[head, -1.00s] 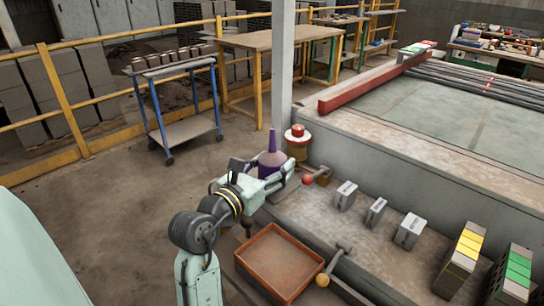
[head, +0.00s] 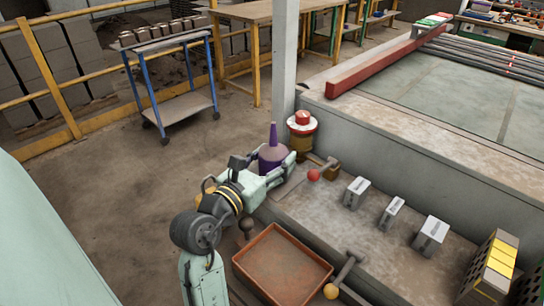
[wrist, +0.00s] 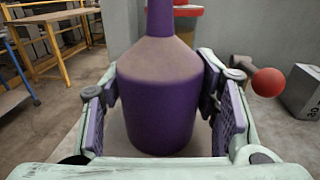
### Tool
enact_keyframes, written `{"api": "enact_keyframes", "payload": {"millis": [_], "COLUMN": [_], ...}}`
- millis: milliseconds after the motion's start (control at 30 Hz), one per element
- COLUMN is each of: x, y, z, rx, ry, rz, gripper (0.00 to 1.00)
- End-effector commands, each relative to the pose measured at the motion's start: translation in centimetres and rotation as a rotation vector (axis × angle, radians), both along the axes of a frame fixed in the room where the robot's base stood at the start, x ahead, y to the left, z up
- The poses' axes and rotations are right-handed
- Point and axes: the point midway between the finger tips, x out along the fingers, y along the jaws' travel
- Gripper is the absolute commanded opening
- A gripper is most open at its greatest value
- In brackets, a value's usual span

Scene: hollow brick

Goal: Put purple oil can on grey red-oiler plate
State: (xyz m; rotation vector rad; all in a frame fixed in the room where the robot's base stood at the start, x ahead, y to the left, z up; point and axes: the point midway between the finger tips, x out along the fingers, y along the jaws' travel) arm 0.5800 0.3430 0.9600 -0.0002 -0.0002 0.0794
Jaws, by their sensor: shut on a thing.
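The purple oil can (head: 272,152), with a tall narrow spout and a brownish shoulder, is upright between the fingers of my gripper (head: 276,172). In the wrist view the can (wrist: 156,105) fills the middle, with purple-padded fingers (wrist: 163,108) closed on both sides of it. A red-topped oiler (head: 301,125) with a yellowish body stands just behind and to the right of the can. I cannot pick out the grey plate for certain. A pale surface shows below the can in the wrist view, but whether the can touches it is unclear.
A grey ledge holds several grey blocks (head: 393,213) and a red-ended handle (head: 314,175). An orange tray (head: 281,264) lies in front, beside a yellow-ended tool (head: 331,291). A grey post (head: 285,60) rises behind the oiler. Open floor (head: 90,215) lies to the left.

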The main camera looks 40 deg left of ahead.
Motion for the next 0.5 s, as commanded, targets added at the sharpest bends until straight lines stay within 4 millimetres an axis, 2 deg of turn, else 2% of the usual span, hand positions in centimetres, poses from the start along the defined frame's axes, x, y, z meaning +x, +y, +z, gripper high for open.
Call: {"api": "enact_keyframes", "payload": {"millis": [300,333,500], "x": [0.05,0.04,0.03], "y": [-0.08,-0.06,-0.04], "z": [-0.23,-0.22,-0.19], "rx": [-0.002,-0.002,-0.001], "ry": [0.001,0.002,0.002], "rz": [-0.002,-0.002,-0.002], "gripper": [0.18,0.56,0.68]}}
